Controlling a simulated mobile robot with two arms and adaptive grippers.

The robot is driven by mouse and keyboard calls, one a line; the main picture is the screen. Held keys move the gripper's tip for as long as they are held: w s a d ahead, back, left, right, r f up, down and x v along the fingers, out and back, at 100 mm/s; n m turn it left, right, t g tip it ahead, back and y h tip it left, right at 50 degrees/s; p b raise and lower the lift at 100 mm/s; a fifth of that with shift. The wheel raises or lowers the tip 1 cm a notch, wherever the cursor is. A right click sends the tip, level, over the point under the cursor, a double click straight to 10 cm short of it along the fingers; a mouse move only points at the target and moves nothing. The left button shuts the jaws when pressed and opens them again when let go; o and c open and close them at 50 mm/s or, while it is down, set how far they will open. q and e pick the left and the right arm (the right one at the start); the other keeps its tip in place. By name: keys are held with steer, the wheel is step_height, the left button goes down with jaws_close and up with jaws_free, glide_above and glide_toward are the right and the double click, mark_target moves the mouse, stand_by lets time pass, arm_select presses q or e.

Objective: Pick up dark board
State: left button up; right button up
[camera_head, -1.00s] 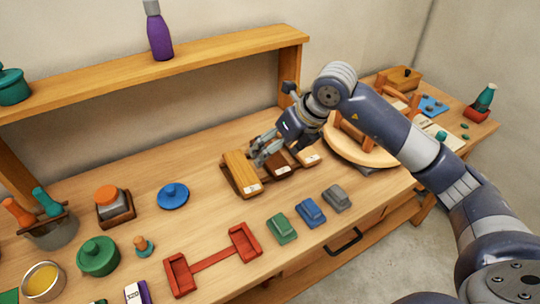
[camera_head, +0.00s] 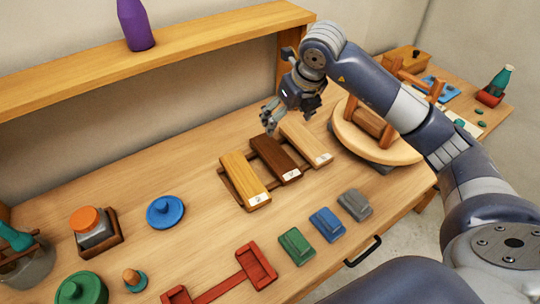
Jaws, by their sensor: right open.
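The dark board (camera_head: 277,158) is a brown wooden block with a small white label at its near end. It lies in a low wooden rack (camera_head: 234,191) on the workbench. A yellow-brown board (camera_head: 243,175) lies on its left and a pale board (camera_head: 306,144) on its right. My right gripper (camera_head: 267,124) is open and empty, above and behind the dark board's far end, apart from it. My left gripper is not in view.
A round wooden stand (camera_head: 345,134) is right of the rack. Green (camera_head: 297,245), blue (camera_head: 326,223) and grey (camera_head: 355,204) blocks lie in front. A shelf (camera_head: 170,65) with a purple bottle (camera_head: 136,25) runs behind. Bare bench lies left of the rack.

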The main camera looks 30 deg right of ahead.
step_height(320, 180, down, 6)
steer(key=b, duration=0.5)
glide_above(275, 154)
steer(key=s, duration=0.2)
steer(key=f, duration=0.5)
steer(key=shift+d, duration=0.25)
steer(key=x, duration=0.1)
steer(key=p+x, duration=0.1)
steer(key=x, duration=0.1)
steer(key=p+x, duration=0.1)
steer(key=shift+s+a+f, duration=0.2)
steer(key=shift+f, duration=0.3)
steer(key=shift+w+f, duration=0.1)
steer(key=shift+f, duration=0.15)
steer(key=shift+r, duration=0.1)
steer(key=c, duration=1.3)
